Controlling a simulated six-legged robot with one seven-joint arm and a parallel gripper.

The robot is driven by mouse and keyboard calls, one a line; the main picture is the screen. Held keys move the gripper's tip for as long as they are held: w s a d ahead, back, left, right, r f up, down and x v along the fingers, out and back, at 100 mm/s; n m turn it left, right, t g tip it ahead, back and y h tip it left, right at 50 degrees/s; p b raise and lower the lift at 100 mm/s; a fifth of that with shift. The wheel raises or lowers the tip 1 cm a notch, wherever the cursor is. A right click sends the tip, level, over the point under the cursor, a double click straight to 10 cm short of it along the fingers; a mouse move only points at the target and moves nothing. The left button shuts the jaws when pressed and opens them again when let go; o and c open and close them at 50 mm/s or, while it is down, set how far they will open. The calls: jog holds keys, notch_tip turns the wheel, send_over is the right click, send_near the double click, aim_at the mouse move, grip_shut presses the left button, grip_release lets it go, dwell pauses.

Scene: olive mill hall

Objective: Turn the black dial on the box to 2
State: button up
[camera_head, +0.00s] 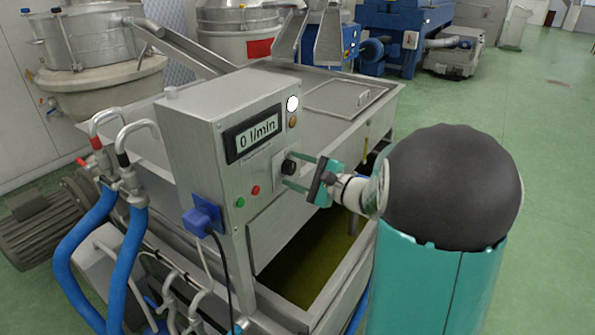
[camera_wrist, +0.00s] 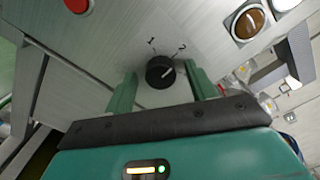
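The black dial (camera_head: 289,167) sits on the front face of the grey metal control box (camera_head: 205,155), below a display reading "0 l/min". In the wrist view the round dial (camera_wrist: 160,72) has a small light pointer line slanting up and right. In the wrist view my gripper (camera_wrist: 162,88) is open, with gaps between the fingers and the dial.
A red button (camera_head: 255,190) and a green button (camera_head: 240,202) are left of the dial. An amber lamp (camera_head: 293,122) is above it. A blue plug (camera_head: 203,218) with a black cable is on the box's lower left. An open tank (camera_head: 320,262) with dark liquid lies below.

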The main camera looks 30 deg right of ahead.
jog(key=v, duration=1.3)
jog(key=shift+s+d, duration=0.2)
jog(key=shift+s, duration=0.1)
jog(key=shift+a, duration=0.15)
jog(key=s+a+f+n+g+y, duration=0.1)
jog(key=s+a+n+g, duration=0.3)
jog(key=a, duration=0.5)
jog(key=s+a+n+g, duration=0.2)
jog(key=a+n+g, duration=0.2)
jog(key=a+g, duration=0.3)
jog(key=s+a+n+t+h, duration=0.1)
jog(key=s+a+n+h, duration=0.3)
jog(key=s+n+h, duration=0.3)
jog(key=n+h, duration=0.3)
jog(key=shift+s+a+r+n, duration=0.2)
jog(key=shift+s+r+n, duration=0.15)
jog(key=shift+r+n, duration=0.05)
